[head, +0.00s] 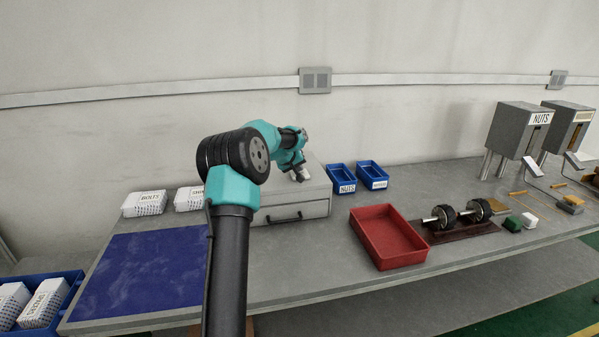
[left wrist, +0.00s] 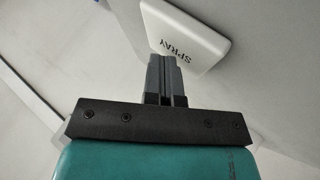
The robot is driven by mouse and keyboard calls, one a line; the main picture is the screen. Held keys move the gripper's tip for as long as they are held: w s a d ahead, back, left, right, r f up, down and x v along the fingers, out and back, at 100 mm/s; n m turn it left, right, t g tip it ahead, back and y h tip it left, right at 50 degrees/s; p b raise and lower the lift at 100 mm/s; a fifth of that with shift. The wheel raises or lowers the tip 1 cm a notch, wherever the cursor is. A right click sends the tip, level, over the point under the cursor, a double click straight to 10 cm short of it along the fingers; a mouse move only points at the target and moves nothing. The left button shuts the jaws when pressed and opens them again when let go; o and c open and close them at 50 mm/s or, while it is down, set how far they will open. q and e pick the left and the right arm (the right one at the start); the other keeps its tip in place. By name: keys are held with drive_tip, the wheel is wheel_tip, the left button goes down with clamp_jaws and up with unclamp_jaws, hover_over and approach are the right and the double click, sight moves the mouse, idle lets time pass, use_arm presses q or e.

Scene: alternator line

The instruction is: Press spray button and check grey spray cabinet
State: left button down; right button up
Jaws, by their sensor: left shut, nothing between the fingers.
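The grey spray cabinet (head: 318,207) stands on the bench left of centre, with a dark handle on its closed front. My left arm reaches over it, and my left gripper (head: 302,174) is above its top near the right side. In the left wrist view a white block marked SPRAY (left wrist: 205,38) lies just beyond the fingertips. The left gripper (left wrist: 162,60) is shut and empty there, its tips overlapping the block's near edge. I cannot tell whether they touch. Part of the cabinet is hidden behind my arm. My right gripper is not in view.
Two blue bins (head: 342,180) stand right of the cabinet. A red tray (head: 385,262) and a dark stand with rotors (head: 465,234) are farther right, before grey dispensers (head: 515,130). A blue mat (head: 150,270) and white boxes (head: 145,204) are at left.

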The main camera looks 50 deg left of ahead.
use_arm(q)
drive_tip(key=shift+r, duration=1.15)
wheel_tip(320, 180, up, 5)
drive_tip(key=shift+r, duration=0.1)
idle(0.3)
idle(0.6)
